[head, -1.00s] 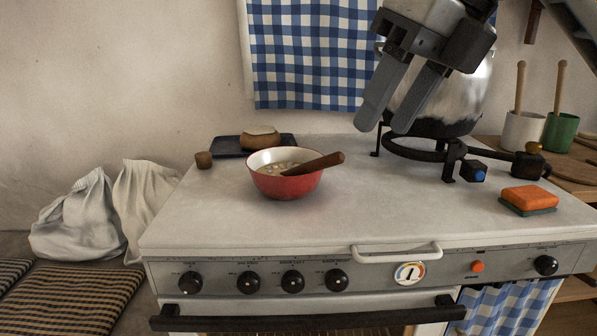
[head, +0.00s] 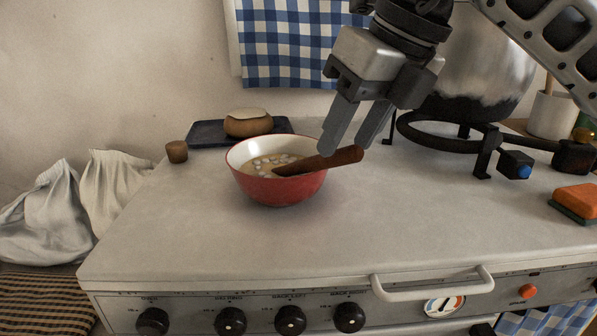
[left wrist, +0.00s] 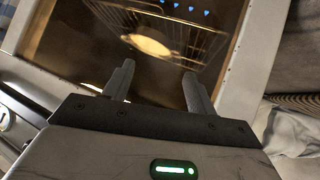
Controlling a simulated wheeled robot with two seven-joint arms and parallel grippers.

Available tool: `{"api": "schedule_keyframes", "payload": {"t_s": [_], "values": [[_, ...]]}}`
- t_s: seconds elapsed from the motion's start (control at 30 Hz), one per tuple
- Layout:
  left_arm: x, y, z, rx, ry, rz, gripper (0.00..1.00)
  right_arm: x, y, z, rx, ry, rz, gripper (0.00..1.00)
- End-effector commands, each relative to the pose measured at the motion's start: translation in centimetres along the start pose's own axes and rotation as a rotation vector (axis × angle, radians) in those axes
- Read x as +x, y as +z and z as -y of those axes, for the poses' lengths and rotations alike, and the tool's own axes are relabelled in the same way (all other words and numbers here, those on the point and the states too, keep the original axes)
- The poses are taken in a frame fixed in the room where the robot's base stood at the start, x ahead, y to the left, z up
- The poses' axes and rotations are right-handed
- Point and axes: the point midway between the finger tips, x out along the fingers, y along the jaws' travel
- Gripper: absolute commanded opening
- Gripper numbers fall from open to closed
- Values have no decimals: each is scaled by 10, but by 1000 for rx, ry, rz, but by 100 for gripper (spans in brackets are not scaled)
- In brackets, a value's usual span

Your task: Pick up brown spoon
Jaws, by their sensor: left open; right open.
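The brown spoon (head: 331,160) rests in a red bowl (head: 279,189) with a white inside, its handle sticking out over the right rim. The bowl holds a pale broth with light pieces and stands on the stove top. My right gripper (head: 345,147) is open and empty, with its fingertips just above and behind the spoon handle. I cannot tell whether they touch it. My left gripper (left wrist: 157,85) is open and empty in the left wrist view, in front of the oven door. It does not show in the head view.
A large metal pot (head: 474,70) on a black burner ring (head: 440,139) stands right of the bowl. An orange sponge (head: 577,197) lies at right. The front stove top (head: 300,243) is clear.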

Motion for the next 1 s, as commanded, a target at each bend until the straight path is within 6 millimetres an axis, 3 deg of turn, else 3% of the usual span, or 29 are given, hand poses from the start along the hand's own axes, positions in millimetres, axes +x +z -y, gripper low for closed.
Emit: {"api": "schedule_keyframes", "payload": {"t_s": [0.27,0.53,0.77,0.8,0.93,1.0], "values": [[3,4,0,-1,4,8,57,18,-1,-1,-1,0,-1,44],[12,16,0,-4,12,36,57,57,-2,-2,-2,1,-2,44],[14,13,1,0,14,37,57,60,-1,-2,-1,0,1,44],[14,13,1,1,14,35,57,60,-1,-2,-1,0,1,41],[14,11,1,1,14,31,57,60,-1,-2,-1,0,1,5],[14,11,1,1,14,30,57,60,-1,-2,-1,0,1,0]]}}
